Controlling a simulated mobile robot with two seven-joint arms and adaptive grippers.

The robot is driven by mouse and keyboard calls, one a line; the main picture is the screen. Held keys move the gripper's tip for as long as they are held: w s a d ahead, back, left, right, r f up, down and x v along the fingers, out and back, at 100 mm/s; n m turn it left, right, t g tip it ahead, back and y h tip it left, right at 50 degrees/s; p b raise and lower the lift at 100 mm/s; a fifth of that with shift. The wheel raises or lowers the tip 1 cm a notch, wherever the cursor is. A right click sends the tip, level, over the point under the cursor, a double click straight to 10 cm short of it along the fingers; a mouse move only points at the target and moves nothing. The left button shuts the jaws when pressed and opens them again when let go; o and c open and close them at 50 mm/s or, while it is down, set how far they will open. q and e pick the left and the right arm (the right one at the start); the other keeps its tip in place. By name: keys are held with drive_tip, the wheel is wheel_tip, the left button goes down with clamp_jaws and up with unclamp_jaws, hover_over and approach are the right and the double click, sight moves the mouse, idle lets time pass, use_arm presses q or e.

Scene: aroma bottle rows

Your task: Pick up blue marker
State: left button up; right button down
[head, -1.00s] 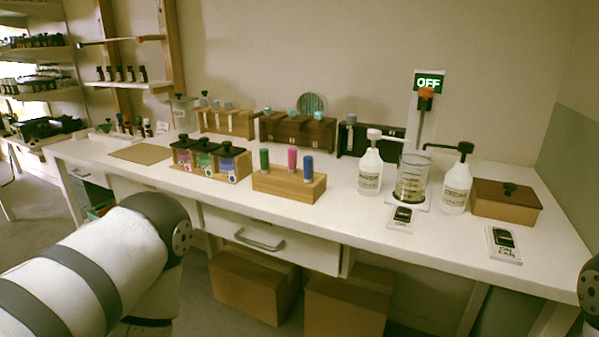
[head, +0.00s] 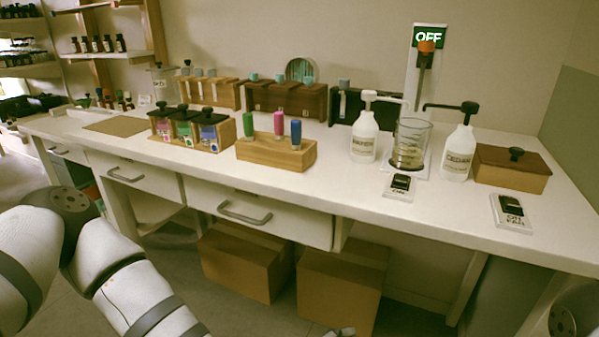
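The blue marker (head: 296,134) stands upright at the right end of a light wooden block (head: 262,152) on the white bench. A pink marker (head: 278,122) and a green marker (head: 248,125) stand in the same block to its left. My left arm bends in at the lower left, well below and in front of the block. A small pale piece at the bottom edge may be the tip of my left gripper (head: 340,332); too little shows to tell its state. Only a bit of my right arm shows at the lower right, and its gripper is out of view.
Left of the block is a wooden holder with black-lidded jars (head: 183,130). Right are pump bottles (head: 365,138), a glass beaker (head: 409,145) and switch plates (head: 400,186). Wooden racks (head: 285,99) stand behind. The bench strip before the block is clear. Cardboard boxes (head: 243,262) sit below.

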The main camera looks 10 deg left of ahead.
use_arm(q)
drive_tip(key=w+a+r+n+t+y, duration=0.1)
drive_tip(key=w+a+r+n+t, duration=0.1)
drive_tip(key=w+r+n, duration=0.2)
drive_tip(key=w+a+r+n+t+y+b, duration=0.1)
drive_tip(key=w+a+r+n+t, duration=0.1)
drive_tip(key=w+r+n, duration=0.2)
drive_tip(key=w+a+r+n+t+y, duration=0.1)
drive_tip(key=w+a+r+n+t, duration=0.1)
drive_tip(key=w+r, duration=0.4)
drive_tip(key=shift+w+a+r+n+t+b, duration=0.15)
drive_tip(key=shift+w+a+n+t+b, duration=0.15)
drive_tip(key=shift+a+n, duration=0.45)
drive_tip(key=n+t+y, duration=0.2)
drive_tip(key=n+y, duration=0.1)
drive_tip(key=n, duration=0.3)
approach(295, 141)
drive_tip(key=shift+w+d+r+n+y, duration=0.15)
drive_tip(key=shift+w+n+y, duration=0.35)
drive_tip(key=shift+w, duration=0.3)
drive_tip(key=w, duration=0.8)
drive_tip(key=shift+w+f, duration=0.25)
drive_tip(key=shift+w, duration=0.5)
clamp_jaws()
use_arm(e)
drive_tip(key=s+f, duration=0.2)
drive_tip(key=shift+f+g, duration=0.4)
